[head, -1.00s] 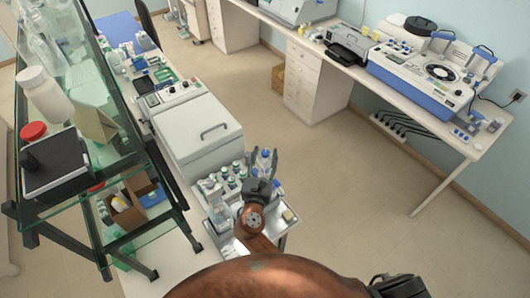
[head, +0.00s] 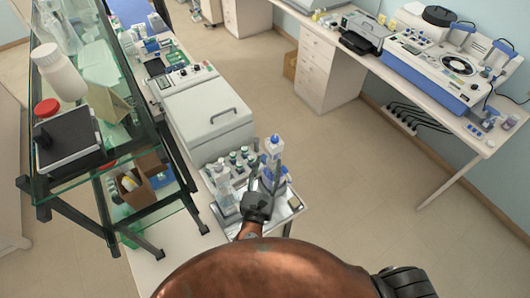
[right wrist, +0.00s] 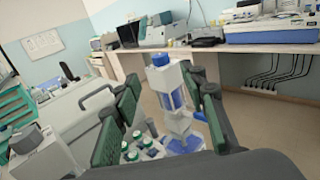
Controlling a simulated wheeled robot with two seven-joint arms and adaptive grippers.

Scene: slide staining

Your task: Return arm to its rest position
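My right gripper (head: 266,172) is over the small metal tray (head: 284,216) at the front of the left bench. Its fingers are apart. In the right wrist view, the right gripper (right wrist: 163,98) shows green-padded fingers spread on either side of a white and blue bottle-like dispenser (right wrist: 172,90). I see clear gaps between it and the pads, so it does not look gripped. The dispenser also shows in the head view (head: 273,148), upright and partly hidden by the right finger. My left gripper is not in view.
Green-capped bottles (head: 238,160) and a clear bottle (head: 224,188) stand close left of the gripper. A white lidded machine (head: 210,115) lies behind. A glass shelf (head: 85,170) rises at left. The floor (head: 350,190) at right is open, before another bench (head: 490,140).

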